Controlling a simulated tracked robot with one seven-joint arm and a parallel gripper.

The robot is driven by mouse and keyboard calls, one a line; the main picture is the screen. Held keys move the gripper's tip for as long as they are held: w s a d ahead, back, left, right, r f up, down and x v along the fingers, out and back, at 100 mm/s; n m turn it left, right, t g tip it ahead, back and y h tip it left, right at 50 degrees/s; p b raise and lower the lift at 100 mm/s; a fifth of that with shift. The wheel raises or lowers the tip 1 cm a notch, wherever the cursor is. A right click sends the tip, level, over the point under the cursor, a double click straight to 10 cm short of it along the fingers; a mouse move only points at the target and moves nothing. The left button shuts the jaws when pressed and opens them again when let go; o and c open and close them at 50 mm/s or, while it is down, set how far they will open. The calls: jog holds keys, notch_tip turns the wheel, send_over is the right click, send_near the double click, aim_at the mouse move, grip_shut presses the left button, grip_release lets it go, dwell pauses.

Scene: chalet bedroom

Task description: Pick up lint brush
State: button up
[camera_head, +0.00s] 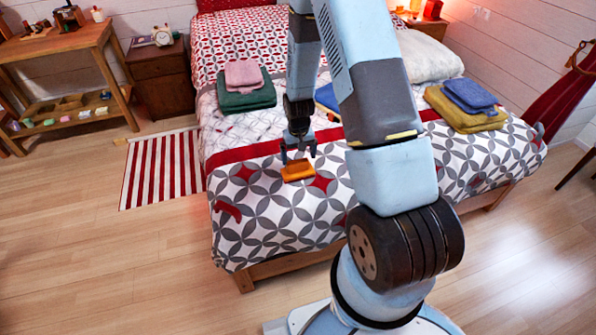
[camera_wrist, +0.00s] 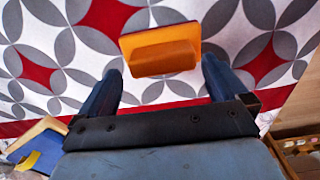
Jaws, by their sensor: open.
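The orange, block-like object, apparently the lint brush, (camera_head: 298,171) lies on the patterned bedspread, near the foot of the bed. In the wrist view the brush (camera_wrist: 160,52) shows a flat orange plate with a thicker raised part along its near side. My gripper (camera_head: 298,157) points down just above the brush, with its two fingers apart. In the wrist view my gripper (camera_wrist: 160,68) has its fingertips on either side of the brush's near part, with nothing held. I cannot tell the exact height of the fingertips above the bed.
Folded green and pink cloths (camera_head: 244,85) lie on the bed to the left, and blue and olive ones (camera_head: 467,105) to the right. A blue item (camera_head: 327,97) is partly hidden behind my arm. The bedspread around the brush is clear. A wooden table (camera_head: 55,42) stands far left.

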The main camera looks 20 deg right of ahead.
aim_at(298, 161)
jog(key=shift+w+a+f, duration=0.1)
jog(key=shift+w+f, duration=0.05)
jog(key=shift+f, duration=2.2)
jog(key=c, duration=0.8)
jog(key=shift+r, duration=0.55)
notch_tip(298, 161, up, 2)
jog(key=shift+r, duration=0.2)
jog(key=s+a+r, duration=0.1)
jog(key=s+r, duration=0.2)
jog(key=s, duration=0.1)
jog(key=s+a+r, duration=0.2)
jog(key=s+r, duration=0.1)
jog(key=s, duration=0.2)
jog(key=s+a+r, duration=0.1)
jog(key=s+r, duration=0.2)
jog(key=s, duration=0.1)
jog(key=shift+s+a+r, duration=0.2)
jog(key=shift+r, duration=0.1)
